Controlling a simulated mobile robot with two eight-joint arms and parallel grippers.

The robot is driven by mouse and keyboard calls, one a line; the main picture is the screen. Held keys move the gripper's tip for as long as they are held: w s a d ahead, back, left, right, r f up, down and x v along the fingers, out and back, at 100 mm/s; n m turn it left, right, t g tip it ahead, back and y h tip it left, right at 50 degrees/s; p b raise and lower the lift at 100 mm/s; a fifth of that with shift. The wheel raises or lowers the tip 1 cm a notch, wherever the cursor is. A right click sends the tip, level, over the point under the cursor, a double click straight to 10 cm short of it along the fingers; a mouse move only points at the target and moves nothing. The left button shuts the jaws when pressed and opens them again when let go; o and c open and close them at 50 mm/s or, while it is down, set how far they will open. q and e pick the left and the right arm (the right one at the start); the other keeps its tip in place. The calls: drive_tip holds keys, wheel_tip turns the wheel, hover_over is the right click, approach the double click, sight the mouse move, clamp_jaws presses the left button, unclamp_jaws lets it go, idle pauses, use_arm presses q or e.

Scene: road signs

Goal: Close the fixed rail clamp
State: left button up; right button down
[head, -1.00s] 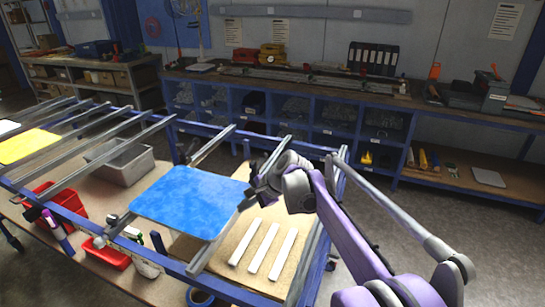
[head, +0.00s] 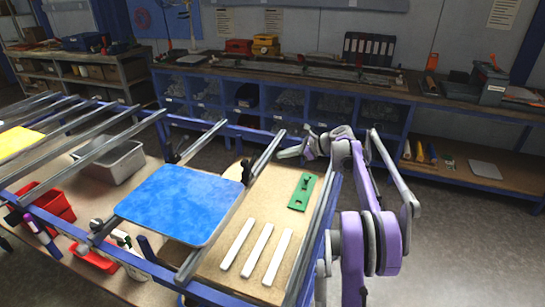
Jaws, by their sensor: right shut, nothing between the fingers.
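A blue sign panel (head: 180,203) lies across the rails of the blue-framed table. A small dark clamp (head: 247,171) sits on the rail at the panel's upper right corner; I cannot tell whether it is open or closed. Another dark fitting (head: 170,153) is on the rail by the upper left corner. I cannot tell for sure which is the fixed rail clamp. My right gripper (head: 283,154) is shut and empty, above and right of the dark clamp and apart from it, near the far end of the rail. My left gripper is not in view.
Three white strips (head: 262,248) and a green plate with a dark handle (head: 303,191) lie on the board right of the panel. A yellow panel (head: 18,140), a grey bin (head: 112,160) and red trays (head: 55,205) are at left. A blue shelf bench (head: 290,108) stands behind.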

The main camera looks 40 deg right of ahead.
drive_tip(key=x, duration=0.9)
drive_tip(key=shift+w+p, duration=0.2)
drive_tip(key=shift+p, duration=0.15)
drive_tip(key=shift+a, duration=0.1)
drive_tip(key=shift+r, duration=0.2)
